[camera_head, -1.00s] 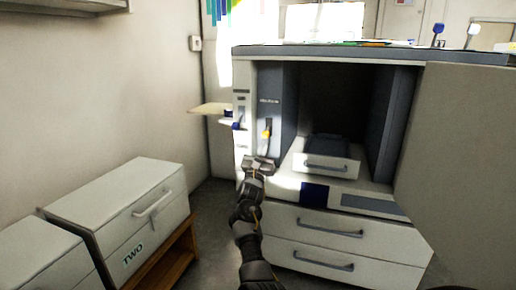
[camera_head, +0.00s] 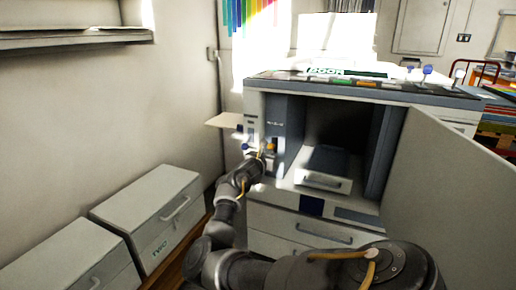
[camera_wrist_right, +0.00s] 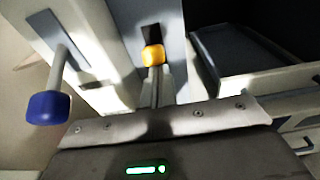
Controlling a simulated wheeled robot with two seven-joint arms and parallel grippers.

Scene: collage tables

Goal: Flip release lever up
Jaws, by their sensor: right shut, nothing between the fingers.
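An orange-tipped lever (camera_head: 270,147) sits on the grey inner panel at the left of the open machine. In the right wrist view its orange knob (camera_wrist_right: 153,55) is just below a dark slot. A second lever, with a blue knob (camera_wrist_right: 48,107), stands out from the light outer panel to its left; it also shows in the head view (camera_head: 246,147). My right gripper (camera_head: 264,153) is shut and empty at the orange lever. In the right wrist view its fingers (camera_wrist_right: 155,84) end just below the orange knob; I cannot tell whether they touch it. My left gripper is out of view.
The machine's open door (camera_head: 450,190) stands at the right. Inside is a tray (camera_head: 323,182) with drawers (camera_head: 300,228) below. A beige side shelf (camera_head: 226,121) juts out left. White drawer boxes (camera_head: 150,215) stand at the lower left.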

